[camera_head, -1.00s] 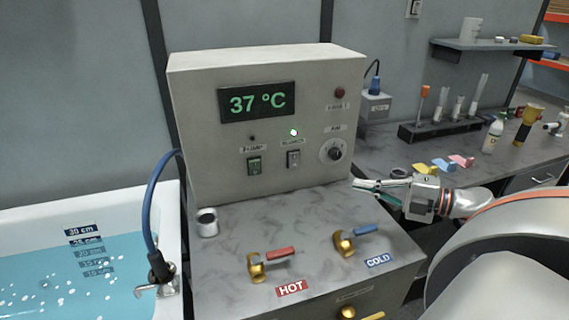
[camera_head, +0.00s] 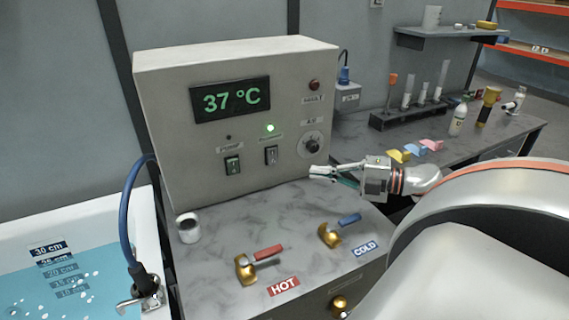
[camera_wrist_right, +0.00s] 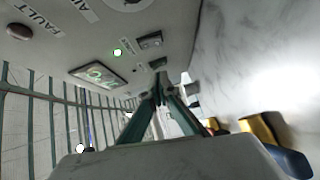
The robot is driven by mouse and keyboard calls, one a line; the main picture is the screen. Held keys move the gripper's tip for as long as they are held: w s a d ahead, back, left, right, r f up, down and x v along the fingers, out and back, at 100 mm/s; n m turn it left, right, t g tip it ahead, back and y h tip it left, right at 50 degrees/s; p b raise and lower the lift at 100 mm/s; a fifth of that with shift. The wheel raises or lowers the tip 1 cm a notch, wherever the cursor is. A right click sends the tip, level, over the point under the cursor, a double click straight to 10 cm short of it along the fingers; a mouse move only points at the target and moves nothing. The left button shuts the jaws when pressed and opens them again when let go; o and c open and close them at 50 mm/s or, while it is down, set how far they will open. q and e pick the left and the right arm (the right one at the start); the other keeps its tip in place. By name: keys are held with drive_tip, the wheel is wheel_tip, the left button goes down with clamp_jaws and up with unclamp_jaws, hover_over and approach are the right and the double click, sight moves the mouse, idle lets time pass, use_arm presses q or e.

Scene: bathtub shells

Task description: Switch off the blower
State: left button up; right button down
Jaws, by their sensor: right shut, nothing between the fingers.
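The control box (camera_head: 180,120) has a blower switch (camera_head: 271,155) on its front, with a lit green lamp (camera_head: 270,128) above it. The switch (camera_wrist_right: 150,40) and the green lamp (camera_wrist_right: 117,52) also show in the right wrist view. The pump switch (camera_head: 232,165) is to its left, under a dark lamp. My right gripper (camera_head: 314,172) is shut and empty. In the head view its tips appear just below the air dial (camera_head: 311,145), to the right of the blower switch and lower. I see no contact with the switch. My left gripper is out of view.
The display (camera_head: 230,98) reads 37 °C. Below the panel, the grey top (camera_head: 215,225) carries red hot (camera_head: 265,253) and blue cold (camera_head: 348,220) tap handles and a small white cup (camera_head: 188,228). A water-filled tub (camera_head: 150,245) stands left; a side bench (camera_head: 480,145) with tubes is right.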

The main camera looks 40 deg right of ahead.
approach(270, 162)
drive_tip(key=w+a, duration=0.1)
drive_tip(key=a, duration=0.3)
drive_tip(key=shift+w+d+f, duration=0.1)
drive_tip(key=shift+w+d, duration=0.15)
drive_tip(key=shift+w, duration=0.4)
drive_tip(key=shift+w+d+f, duration=0.15)
drive_tip(key=shift+w+d, duration=0.1)
drive_tip(key=shift+w, duration=0.45)
drive_tip(key=shift+w+d+f, duration=0.1)
drive_tip(key=shift+w+d, duration=0.15)
drive_tip(key=shift+w, duration=0.4)
